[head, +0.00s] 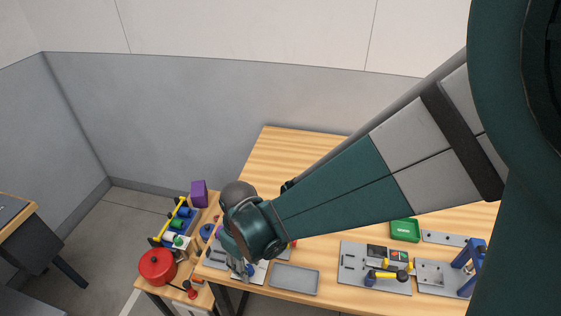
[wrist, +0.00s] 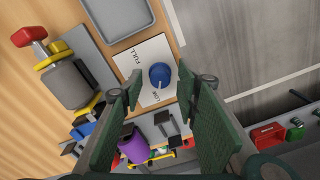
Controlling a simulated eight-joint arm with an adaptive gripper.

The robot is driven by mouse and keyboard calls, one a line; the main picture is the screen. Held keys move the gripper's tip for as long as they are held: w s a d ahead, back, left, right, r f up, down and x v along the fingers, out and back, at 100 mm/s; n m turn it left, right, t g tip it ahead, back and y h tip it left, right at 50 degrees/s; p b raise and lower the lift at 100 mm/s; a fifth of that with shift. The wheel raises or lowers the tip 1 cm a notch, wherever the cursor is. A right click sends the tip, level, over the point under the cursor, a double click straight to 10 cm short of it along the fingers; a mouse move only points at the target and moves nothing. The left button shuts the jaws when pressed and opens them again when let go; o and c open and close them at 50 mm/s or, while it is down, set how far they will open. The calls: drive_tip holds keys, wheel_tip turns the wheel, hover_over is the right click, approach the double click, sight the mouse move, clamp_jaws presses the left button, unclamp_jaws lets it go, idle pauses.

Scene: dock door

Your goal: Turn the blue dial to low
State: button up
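The blue dial (wrist: 161,74) sits on a white plate (wrist: 148,58) marked FULL and LOW in the wrist view. A small pale mark shows on the dial, on its side toward the LOW label (wrist: 156,97); its exact setting is hard to tell. My gripper (wrist: 160,86) is open, with one finger to each side of the dial in the picture. Gaps show between both fingers and the dial. In the head view my gripper (head: 242,268) is over the white plate (head: 260,271) at the table's front left, and my arm hides much of that area.
A grey tray (head: 295,279) lies right of the plate. In the wrist view, a grey, yellow and red fixture (wrist: 68,82) stands at left and a purple cylinder (wrist: 132,145) is below. A red pot (head: 157,266) stands on the side table. A green tray (head: 404,230) lies farther right.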

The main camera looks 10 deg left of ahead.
sight(249, 266)
wheel_tip(249, 266, up, 12)
drive_tip(key=shift+f, duration=0.2)
idle(0.7)
drive_tip(key=shift+w+d, duration=0.1)
drive_tip(key=shift+w, duration=0.05)
drive_tip(key=w+d+r+m+t, duration=0.2)
drive_tip(key=d+r+m, duration=0.15)
drive_tip(key=d, duration=0.65)
drive_tip(key=w+d+r+m+t+y, duration=0.1)
drive_tip(key=w+d+r+m, duration=0.2)
drive_tip(key=d, duration=0.8)
drive_tip(key=w+d+r+m+t, duration=0.1)
drive_tip(key=d+r+m+t, duration=0.2)
drive_tip(key=d, duration=0.7)
drive_tip(key=s+d+r+m, duration=0.1)
drive_tip(key=s+d, duration=0.1)
drive_tip(key=d, duration=0.3)
drive_tip(key=s+d+r+m+t+h, duration=0.1)
drive_tip(key=d+r+m, duration=0.1)
drive_tip(key=d, duration=0.4)
drive_tip(key=shift+s, duration=0.35)
drive_tip(key=shift+m, duration=0.25)
